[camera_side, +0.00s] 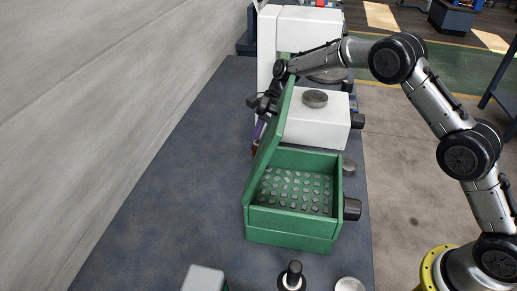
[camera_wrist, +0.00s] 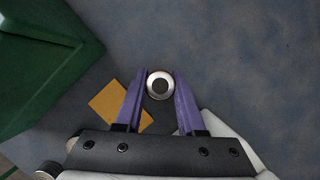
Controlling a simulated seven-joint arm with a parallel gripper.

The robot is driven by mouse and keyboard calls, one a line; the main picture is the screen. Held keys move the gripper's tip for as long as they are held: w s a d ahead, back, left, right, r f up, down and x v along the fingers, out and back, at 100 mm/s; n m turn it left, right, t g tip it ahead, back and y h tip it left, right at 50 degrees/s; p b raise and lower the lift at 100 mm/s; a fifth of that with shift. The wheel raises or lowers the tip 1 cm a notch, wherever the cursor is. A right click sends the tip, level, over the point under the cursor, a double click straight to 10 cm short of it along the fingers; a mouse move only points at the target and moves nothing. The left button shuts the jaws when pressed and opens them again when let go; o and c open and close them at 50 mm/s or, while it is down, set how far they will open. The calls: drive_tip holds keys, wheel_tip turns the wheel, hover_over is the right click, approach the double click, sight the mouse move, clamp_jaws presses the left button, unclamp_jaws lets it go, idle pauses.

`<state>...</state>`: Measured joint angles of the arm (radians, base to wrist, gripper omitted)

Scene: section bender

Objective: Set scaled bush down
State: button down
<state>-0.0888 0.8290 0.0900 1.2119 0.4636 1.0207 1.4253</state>
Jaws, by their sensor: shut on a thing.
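In the side view my gripper (camera_side: 259,128) points down behind the raised lid of the green box (camera_side: 292,229). The lid partly hides the fingers there, and I cannot make out the bush clearly.
The green box holds several small grey pieces. Its raised lid (camera_wrist: 45,65) stands close on the left in the wrist view. A flat orange-brown piece (camera_wrist: 108,104) lies beside the fingers. A white machine (camera_side: 315,125) stands behind the box. The bench (camera_side: 180,190) left of the box is clear.

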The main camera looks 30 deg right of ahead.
drive_tip(key=r, duration=0.3)
drive_tip(key=s+r, duration=0.1)
drive_tip(key=r, duration=0.6)
drive_tip(key=shift+s+d+r, duration=0.1)
drive_tip(key=shift+s+r, duration=0.05)
drive_tip(key=shift+r, duration=0.1)
drive_tip(key=s+d+r, duration=0.2)
drive_tip(key=s+r, duration=0.7)
drive_tip(key=s, duration=0.2)
drive_tip(key=s+f, duration=0.1)
drive_tip(key=s, duration=2)
approach(290, 200)
drive_tip(key=shift+s+a+f, duration=0.25)
drive_tip(key=shift+s+a, duration=0.05)
drive_tip(key=shift+a, duration=0.15)
drive_tip(key=shift+s+a+f, duration=0.25)
drive_tip(key=shift+a, duration=0.15)
drive_tip(key=shift+w+a+f, duration=0.2)
drive_tip(key=shift+w+f, duration=0.3)
drive_tip(key=shift+f, duration=1.75)
